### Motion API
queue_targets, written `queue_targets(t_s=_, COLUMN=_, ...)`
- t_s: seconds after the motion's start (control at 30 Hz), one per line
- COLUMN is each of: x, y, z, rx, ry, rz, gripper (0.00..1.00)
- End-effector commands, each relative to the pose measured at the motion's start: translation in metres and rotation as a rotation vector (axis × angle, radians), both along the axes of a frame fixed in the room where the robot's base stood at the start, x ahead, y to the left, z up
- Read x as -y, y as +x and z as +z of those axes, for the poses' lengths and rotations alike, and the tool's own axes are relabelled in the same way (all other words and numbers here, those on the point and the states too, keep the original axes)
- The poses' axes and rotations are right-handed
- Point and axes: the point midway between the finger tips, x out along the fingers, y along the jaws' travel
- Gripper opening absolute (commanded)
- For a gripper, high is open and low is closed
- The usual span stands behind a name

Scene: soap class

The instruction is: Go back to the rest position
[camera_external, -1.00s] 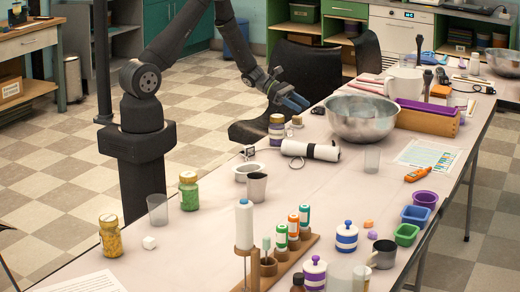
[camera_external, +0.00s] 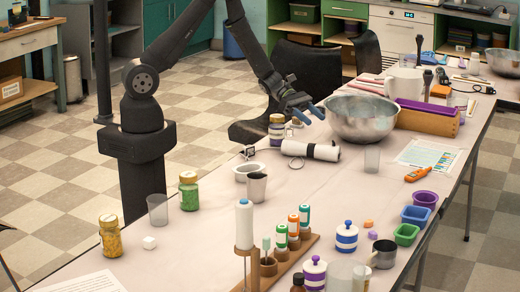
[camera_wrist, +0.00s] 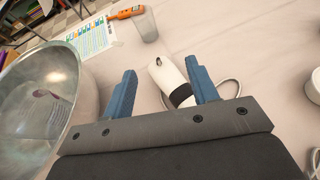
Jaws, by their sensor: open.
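My gripper (camera_external: 309,111) is open and empty, with blue fingers. In the external view it hangs over the back part of the table, just left of the large metal bowl (camera_external: 362,130). The bowl also shows at the left of the wrist view (camera_wrist: 72,70).
A clear cup (camera_external: 372,159) stands in front of the bowl. A black chair (camera_external: 312,68) is behind the table.

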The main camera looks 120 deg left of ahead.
Motion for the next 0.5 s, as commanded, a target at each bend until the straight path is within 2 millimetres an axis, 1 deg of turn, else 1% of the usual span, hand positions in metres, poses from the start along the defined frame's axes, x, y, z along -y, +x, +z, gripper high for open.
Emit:
queue_targets(t_s=0.03, x=0.010, y=0.006, z=0.000, rx=0.000, ry=0.000, rz=-0.020, gripper=0.54)
queue_targets(t_s=0.2, x=0.039, y=0.023, z=0.000, rx=0.000, ry=0.000, rz=-0.077, gripper=0.54)
queue_targets(t_s=0.5, x=0.093, y=0.049, z=0.000, rx=0.000, ry=0.000, rz=-0.179, gripper=0.54)
